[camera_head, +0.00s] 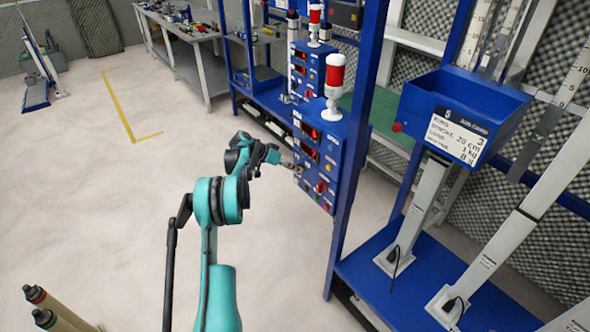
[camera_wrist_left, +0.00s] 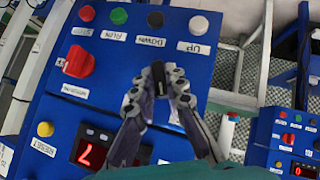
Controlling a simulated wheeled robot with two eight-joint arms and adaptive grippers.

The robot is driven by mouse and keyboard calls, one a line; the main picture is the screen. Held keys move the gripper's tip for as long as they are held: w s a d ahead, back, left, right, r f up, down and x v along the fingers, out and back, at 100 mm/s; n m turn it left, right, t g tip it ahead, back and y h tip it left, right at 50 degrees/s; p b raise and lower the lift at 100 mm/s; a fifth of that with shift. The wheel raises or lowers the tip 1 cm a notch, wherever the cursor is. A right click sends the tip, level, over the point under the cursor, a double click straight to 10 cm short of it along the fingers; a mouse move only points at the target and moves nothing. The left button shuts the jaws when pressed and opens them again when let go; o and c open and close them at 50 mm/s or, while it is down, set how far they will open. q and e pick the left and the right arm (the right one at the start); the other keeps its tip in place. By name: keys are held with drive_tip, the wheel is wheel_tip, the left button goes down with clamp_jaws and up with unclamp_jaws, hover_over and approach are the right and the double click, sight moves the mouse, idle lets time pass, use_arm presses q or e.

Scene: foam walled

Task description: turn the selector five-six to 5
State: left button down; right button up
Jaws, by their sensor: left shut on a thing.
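The blue control panel (camera_head: 318,150) stands on the blue frame, with red displays and coloured buttons. My left gripper (camera_head: 277,157) reaches its lower left part from the left. In the left wrist view the panel face (camera_wrist_left: 62,105) appears upside down, and my left gripper's fingers (camera_wrist_left: 158,82) meet at its middle. They are shut on what appears to be the selector five-six, which they mostly hide; its pointer and setting cannot be read. A white label shows partly between the fingers. My right gripper is in neither view.
The wrist view shows a large red knob (camera_wrist_left: 79,62), a black button (camera_wrist_left: 155,19), a green button (camera_wrist_left: 119,16) and a lit red display (camera_wrist_left: 91,153) close around the fingers. A second blue panel (camera_head: 297,72) stands behind.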

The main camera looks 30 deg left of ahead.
use_arm(q)
drive_tip(key=shift+h, duration=0.4)
drive_tip(key=shift+n, duration=0.3)
drive_tip(key=c, duration=1.6)
unclamp_jaws()
drive_tip(key=shift+o, duration=0.2)
drive_tip(key=v, duration=1.2)
drive_tip(key=shift+a, duration=0.15)
drive_tip(key=shift+w, duration=0.1)
